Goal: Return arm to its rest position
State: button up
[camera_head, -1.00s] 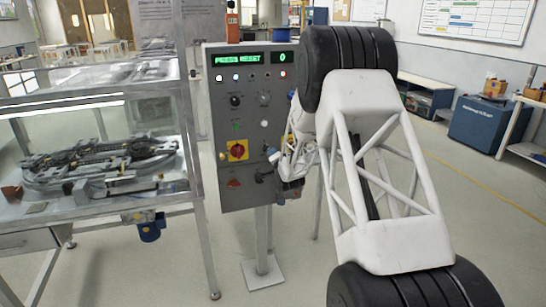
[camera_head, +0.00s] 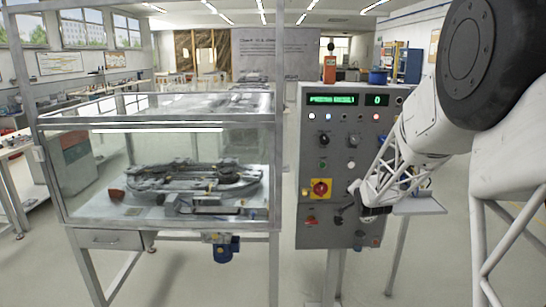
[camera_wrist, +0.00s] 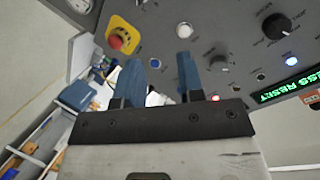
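My gripper (camera_wrist: 158,72) shows in the wrist view with its two blue fingers apart and nothing between them. In the head view my arm comes in from the right, and its wrist end is in front of the lower right of the grey control panel (camera_head: 315,255). It covers part of the panel there. In the wrist view the fingers point towards the panel face, with a knob and small buttons beyond them. I cannot tell the exact gap to the panel.
The panel has a green display (camera_head: 333,100), a red-and-yellow emergency stop (camera_head: 320,188) and several knobs and lamps. A glass-walled case (camera_head: 100,212) holding a ring track (camera_head: 195,180) stands left of it. Open floor lies in front.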

jog(key=s+a+r+n+g, duration=0.1)
jog(key=s+a+r+g, duration=0.15)
jog(key=s, duration=0.65)
jog(key=s+a+r+n+g, duration=0.2)
jog(key=s+r, duration=0.1)
jog(key=s, duration=0.6)
jog(key=s+a+r+n+g, duration=0.1)
jog(key=s+a+r+g, duration=0.15)
jog(key=s, duration=0.65)
jog(key=s+a+f+n+g, duration=0.1)
jog(key=s+a+n+g, duration=0.1)
jog(key=s, duration=1.2)
jog(key=s+a+f+n+g, duration=0.1)
jog(key=s+a+n+g, duration=0.1)
jog(key=s, duration=1.3)
jog(key=shift+s+a+n+g+y, duration=0.25)
jog(key=shift+a+n+g+y, duration=0.2)
jog(key=shift+n, duration=0.25)
